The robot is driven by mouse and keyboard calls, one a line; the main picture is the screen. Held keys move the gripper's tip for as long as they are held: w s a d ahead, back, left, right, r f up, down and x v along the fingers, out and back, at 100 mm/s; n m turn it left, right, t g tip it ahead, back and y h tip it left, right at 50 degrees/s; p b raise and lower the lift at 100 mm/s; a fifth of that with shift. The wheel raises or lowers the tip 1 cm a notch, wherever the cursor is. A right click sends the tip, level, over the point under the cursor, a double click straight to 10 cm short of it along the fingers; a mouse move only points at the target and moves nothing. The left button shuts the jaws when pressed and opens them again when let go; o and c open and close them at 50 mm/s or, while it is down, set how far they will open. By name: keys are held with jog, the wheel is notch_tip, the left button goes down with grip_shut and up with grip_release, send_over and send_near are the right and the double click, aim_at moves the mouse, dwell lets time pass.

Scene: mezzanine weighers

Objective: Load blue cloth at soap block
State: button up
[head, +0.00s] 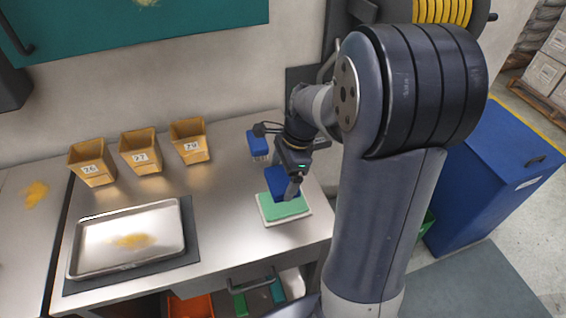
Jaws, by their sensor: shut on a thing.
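The blue cloth (277,184) shows in the head view as a dark blue piece at my gripper's tips. My gripper (291,189) points down and is shut on the cloth. The soap block (283,208) is a flat green slab with a pale edge, lying near the right front of the steel bench. The cloth overlaps the far part of the soap block in the picture; I cannot tell whether they touch. My gripper hides part of the cloth.
A blue brush (258,144) is behind the cloth, near the wall. Several numbered tan bins (141,153) stand at the back left. A metal tray (95,262) with yellow powder lies on a dark mat. The bench (222,215) between tray and soap block is clear.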

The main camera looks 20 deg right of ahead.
aim_at(285, 190)
jog(key=shift+d+f, duration=0.25)
jog(key=shift+f, duration=0.05)
notch_tip(285, 190, down, 6)
jog(key=b, duration=0.5)
jog(key=shift+r, duration=0.2)
jog(key=shift+s+f+b, duration=0.15)
jog(key=shift+f+b, duration=0.25)
jog(key=shift+f, duration=0.2)
dwell(1.8)
jog(key=shift+r, duration=0.1)
notch_tip(285, 190, up, 7)
jog(key=p, duration=0.6)
jog(key=shift+p, duration=0.35)
dwell(0.4)
